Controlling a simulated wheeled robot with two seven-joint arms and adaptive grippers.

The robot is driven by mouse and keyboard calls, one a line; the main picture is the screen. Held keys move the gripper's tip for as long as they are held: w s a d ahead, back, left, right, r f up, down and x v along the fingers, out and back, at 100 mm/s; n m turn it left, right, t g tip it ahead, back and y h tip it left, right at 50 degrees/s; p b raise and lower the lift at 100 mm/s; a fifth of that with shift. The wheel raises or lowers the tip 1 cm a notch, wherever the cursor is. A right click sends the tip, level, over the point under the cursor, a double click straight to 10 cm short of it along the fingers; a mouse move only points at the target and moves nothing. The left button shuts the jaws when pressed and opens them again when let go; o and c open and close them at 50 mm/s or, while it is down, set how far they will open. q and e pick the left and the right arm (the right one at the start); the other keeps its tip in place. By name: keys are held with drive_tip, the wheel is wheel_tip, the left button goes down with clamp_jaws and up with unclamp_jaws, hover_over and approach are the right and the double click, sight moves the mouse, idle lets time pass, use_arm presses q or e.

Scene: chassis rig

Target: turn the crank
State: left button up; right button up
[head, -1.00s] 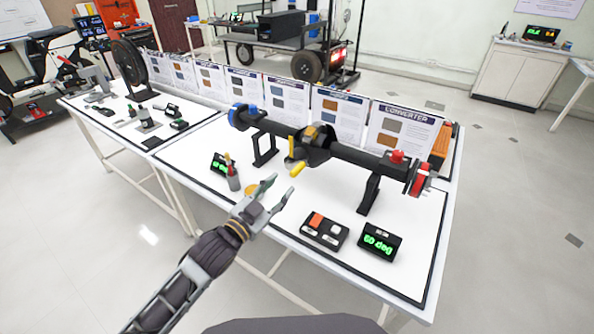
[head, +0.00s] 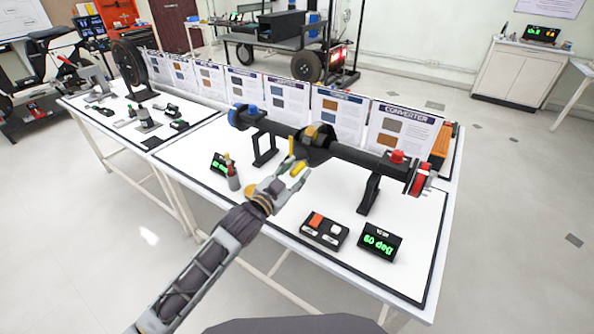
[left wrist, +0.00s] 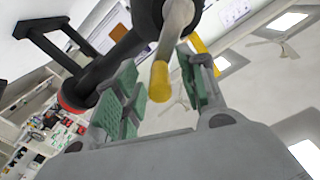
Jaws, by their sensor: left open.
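The crank's yellow handle (head: 298,167) sticks out toward me from the dark central housing (head: 319,150) of the axle on the table. My left gripper (head: 291,174) is open at the handle, with its fingers pointing up toward the housing. In the left wrist view, the rounded yellow handle end (left wrist: 160,83) lies between the two green-padded fingers (left wrist: 158,95), with gaps on both sides. A pale crank arm (left wrist: 176,20) runs from it toward the dark axle. My right gripper is not in view.
The axle stands on black supports (head: 368,193). An orange-and-white button box (head: 325,230) and a display reading about 60 deg (head: 379,243) stand front right. A small bottle-like item (head: 232,178) and another display (head: 219,165) are left of the gripper. Information cards (head: 399,133) line the back.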

use_arm(q)
drive_tip(key=shift+w+d, duration=0.35)
drive_tip(key=shift+w, duration=0.05)
clamp_jaws()
